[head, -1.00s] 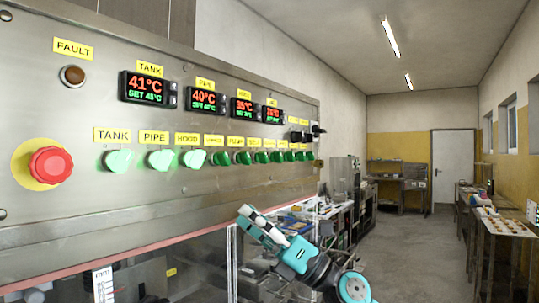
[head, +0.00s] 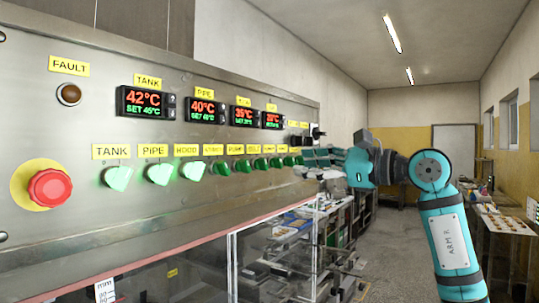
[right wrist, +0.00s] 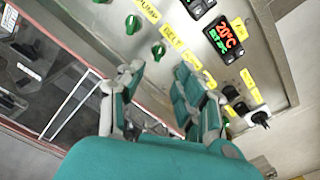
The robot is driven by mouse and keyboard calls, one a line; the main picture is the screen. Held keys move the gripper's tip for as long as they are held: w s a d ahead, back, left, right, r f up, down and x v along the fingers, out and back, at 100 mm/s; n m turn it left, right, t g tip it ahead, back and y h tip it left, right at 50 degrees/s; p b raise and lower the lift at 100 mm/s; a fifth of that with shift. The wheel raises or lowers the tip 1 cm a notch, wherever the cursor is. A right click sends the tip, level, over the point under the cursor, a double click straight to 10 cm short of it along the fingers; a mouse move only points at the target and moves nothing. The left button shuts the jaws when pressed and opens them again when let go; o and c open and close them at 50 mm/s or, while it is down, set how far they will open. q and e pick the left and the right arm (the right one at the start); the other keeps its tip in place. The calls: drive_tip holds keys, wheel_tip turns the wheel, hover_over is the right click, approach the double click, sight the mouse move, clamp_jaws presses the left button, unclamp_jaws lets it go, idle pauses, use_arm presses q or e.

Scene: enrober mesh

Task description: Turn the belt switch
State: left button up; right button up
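The belt switch (right wrist: 158,49) is a green knob by the yellow BELT label (right wrist: 172,37) in the right wrist view. In the head view it is a small green knob (head: 260,164) in the panel's row of switches. My right gripper (right wrist: 158,78) is open and empty, with its two fingers apart. The belt switch lies just beyond the gap between the fingertips, apart from them. In the head view the right gripper (head: 308,163) is at the panel's far end, and its fingers point left towards the panel. My left gripper is not in view.
The steel panel (head: 60,210) also carries several other green knobs, a red emergency button (head: 50,188), a brown fault lamp (head: 69,94), temperature displays and a black rotary switch (right wrist: 260,117). Clear guards stand below. The aisle at right is free.

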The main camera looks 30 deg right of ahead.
sight(266, 163)
drive_tip(key=p+x, duration=0.3)
drive_tip(key=x, duration=0.6)
drive_tip(key=shift+w+a, duration=0.2)
drive_tip(key=shift+w, duration=0.15)
drive_tip(key=shift+c, duration=0.3)
clamp_jaws()
